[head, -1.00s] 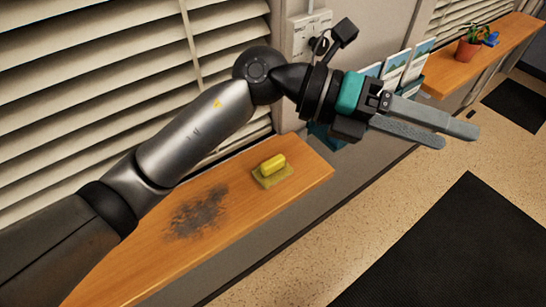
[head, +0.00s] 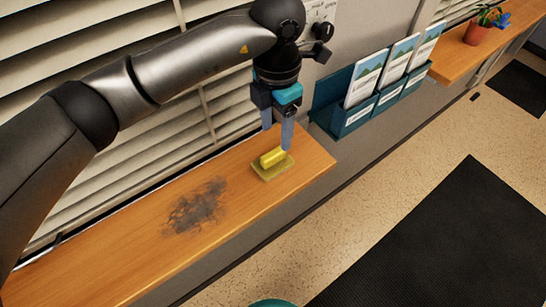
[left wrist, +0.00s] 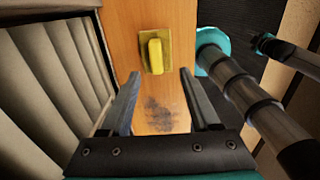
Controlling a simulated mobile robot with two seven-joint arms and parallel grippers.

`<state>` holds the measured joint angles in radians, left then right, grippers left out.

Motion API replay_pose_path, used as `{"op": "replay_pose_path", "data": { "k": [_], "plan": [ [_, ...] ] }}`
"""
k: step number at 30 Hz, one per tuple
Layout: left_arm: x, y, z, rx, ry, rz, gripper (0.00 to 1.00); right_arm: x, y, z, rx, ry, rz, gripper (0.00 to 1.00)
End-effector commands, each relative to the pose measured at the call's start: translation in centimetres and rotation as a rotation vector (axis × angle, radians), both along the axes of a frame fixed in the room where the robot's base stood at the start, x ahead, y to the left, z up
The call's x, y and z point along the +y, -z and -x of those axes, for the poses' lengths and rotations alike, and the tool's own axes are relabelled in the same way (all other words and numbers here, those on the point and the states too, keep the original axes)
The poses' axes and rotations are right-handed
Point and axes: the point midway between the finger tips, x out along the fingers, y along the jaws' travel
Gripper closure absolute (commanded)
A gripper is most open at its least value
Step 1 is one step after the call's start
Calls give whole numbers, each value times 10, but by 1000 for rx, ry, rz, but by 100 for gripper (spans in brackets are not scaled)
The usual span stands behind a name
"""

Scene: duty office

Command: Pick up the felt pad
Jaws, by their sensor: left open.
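The felt pad (head: 270,170), an olive-yellow square with a bright yellow handle on top, lies flat on the wooden ledge near its right end. It also shows whole in the left wrist view (left wrist: 167,64), ahead of the fingers and roughly between their lines. My left gripper (head: 277,138) points down at the pad, with its jaws apart and nothing between them. In the head view one fingertip overlaps the pad's far edge; I cannot tell whether it touches.
A dark smudge (head: 197,207) marks the wooden ledge (head: 120,265) left of the pad. Blinds (head: 100,170) stand along its back. A teal brochure rack (head: 345,120) hangs to the right. A potted plant (head: 478,33) stands on a farther ledge. Floor lies in front.

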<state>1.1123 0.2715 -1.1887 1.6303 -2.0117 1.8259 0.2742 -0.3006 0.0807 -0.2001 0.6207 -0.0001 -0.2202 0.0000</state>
Motion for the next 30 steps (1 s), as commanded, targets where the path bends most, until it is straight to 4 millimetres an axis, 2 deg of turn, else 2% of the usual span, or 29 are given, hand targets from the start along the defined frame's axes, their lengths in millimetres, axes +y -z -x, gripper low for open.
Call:
{"op": "replay_pose_path", "data": {
  "k": [4,11,21,30],
  "plan": [
    [0,26,0,3,-1,1,38,0,-4,1,1,0,-1,55],
    [1,42,0,2,-1,1,38,0,-6,1,1,-1,-1,55],
    [6,86,-4,2,0,3,38,1,-15,1,1,0,-1,55],
    [6,91,-5,0,1,4,39,1,-14,1,1,0,-1,55]
  ]
}}
